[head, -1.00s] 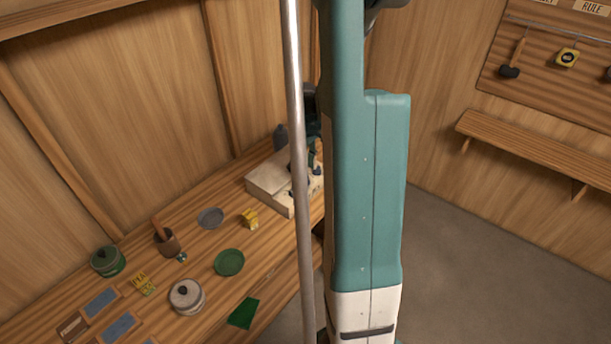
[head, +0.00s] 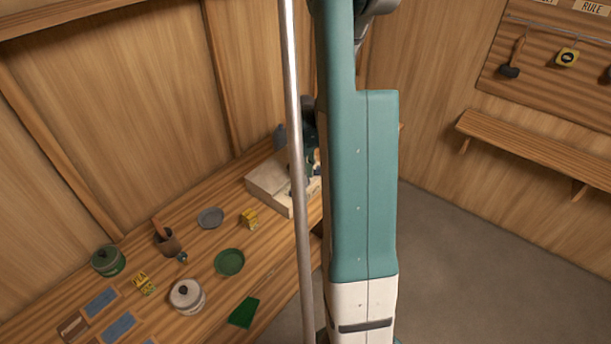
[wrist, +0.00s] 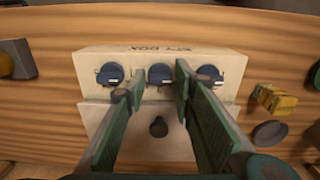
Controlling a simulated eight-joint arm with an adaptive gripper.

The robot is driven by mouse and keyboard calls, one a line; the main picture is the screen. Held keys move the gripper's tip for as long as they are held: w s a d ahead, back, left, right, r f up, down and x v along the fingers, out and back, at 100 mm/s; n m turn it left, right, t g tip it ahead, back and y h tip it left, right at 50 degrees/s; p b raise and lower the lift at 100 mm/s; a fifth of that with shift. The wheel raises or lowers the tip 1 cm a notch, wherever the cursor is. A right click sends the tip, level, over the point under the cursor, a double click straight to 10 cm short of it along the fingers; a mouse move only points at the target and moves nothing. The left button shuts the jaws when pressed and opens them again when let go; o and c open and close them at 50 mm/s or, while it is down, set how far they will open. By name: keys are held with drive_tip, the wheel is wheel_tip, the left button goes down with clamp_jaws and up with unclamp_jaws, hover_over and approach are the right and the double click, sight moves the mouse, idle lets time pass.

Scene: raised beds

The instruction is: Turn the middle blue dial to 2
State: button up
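In the wrist view a pale wooden box (wrist: 215,60) carries three blue dials in a row. The middle blue dial (wrist: 160,80) lies between the two green fingers of my gripper (wrist: 161,72). The fingers stand apart, one on each side of it, with a narrow gap seeming to show at each side. The left dial (wrist: 110,73) and right dial (wrist: 209,76) are outside the fingers. The dial's number marks are too small to read. In the head view the box (head: 268,186) is on the bench, and my arm and a pole hide the dials and most of the gripper.
A dark knob (wrist: 158,127) sits on the box's lower front, between the fingers. A yellow block (wrist: 273,99) and a grey dish (wrist: 269,133) lie right of the box.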

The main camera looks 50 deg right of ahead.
drive_tip(key=c, duration=0.5)
drive_tip(key=shift+o, duration=0.2)
drive_tip(key=shift+m+b, duration=0.35)
drive_tip(key=shift+m, duration=0.05)
drive_tip(key=m+b, duration=0.3)
drive_tip(key=m, duration=0.1)
drive_tip(key=shift+f, duration=0.1)
drive_tip(key=shift+m+b, duration=1.05)
drive_tip(key=shift+m, duration=0.95)
drive_tip(key=o, duration=0.9)
drive_tip(key=shift+n+p, duration=0.3)
drive_tip(key=shift+n, duration=0.1)
